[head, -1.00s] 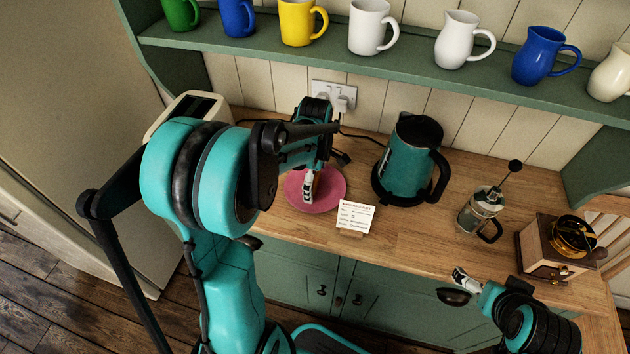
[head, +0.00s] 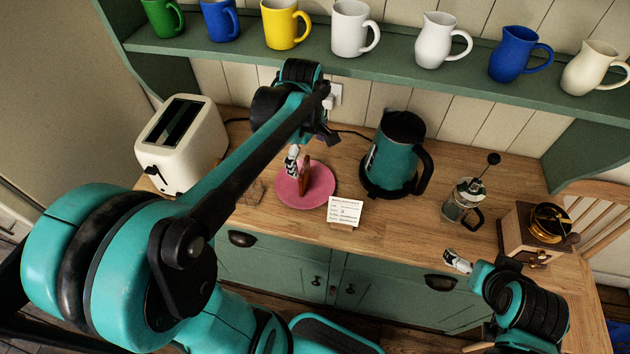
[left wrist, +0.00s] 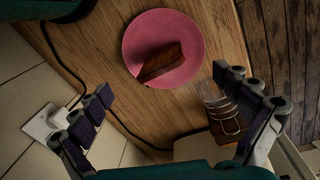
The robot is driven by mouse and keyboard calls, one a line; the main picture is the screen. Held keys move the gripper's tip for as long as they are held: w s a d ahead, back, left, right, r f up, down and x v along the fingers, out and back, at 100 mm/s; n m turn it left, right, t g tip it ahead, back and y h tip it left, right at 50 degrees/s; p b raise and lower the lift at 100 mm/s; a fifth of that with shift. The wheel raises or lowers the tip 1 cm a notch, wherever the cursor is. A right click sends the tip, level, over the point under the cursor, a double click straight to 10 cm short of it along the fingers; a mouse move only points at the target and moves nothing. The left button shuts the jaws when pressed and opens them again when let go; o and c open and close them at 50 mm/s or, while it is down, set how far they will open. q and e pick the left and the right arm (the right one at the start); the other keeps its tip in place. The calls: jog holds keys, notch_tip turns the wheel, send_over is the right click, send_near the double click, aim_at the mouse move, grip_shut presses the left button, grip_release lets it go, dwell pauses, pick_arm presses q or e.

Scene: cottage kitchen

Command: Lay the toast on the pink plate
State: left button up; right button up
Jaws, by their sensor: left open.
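The pink plate (head: 322,196) lies on the wooden counter between the toaster and the kettle. The brown toast (head: 304,176) is on it and looks to stand on edge rather than flat. In the left wrist view the toast (left wrist: 162,63) sits over the lower part of the plate (left wrist: 189,40). My left gripper (head: 299,157) is just above and beside the toast. In the left wrist view its fingers (left wrist: 162,90) are spread wide, with nothing between them. My right gripper (head: 458,262) is at the counter's front edge, far from the plate; its jaw opening is unclear.
A cream toaster (head: 182,145) stands left and a teal kettle (head: 394,155) right of the plate. A card (head: 344,212) stands in front. A wire rack-like thing (left wrist: 222,108) is near the plate. The French press (head: 464,200) and grinder (head: 533,232) are farther right. A mug shelf hangs above.

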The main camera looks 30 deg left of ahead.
pick_arm(q)
jog(key=s+d+m+t, duration=0.6)
jog(key=s+d+m, duration=0.2)
jog(key=m, duration=0.9)
jog(key=shift+s+d, duration=0.3)
jog(key=shift+s, duration=0.85)
notch_tip(320, 180, down, 4)
jog(key=b, duration=0.4)
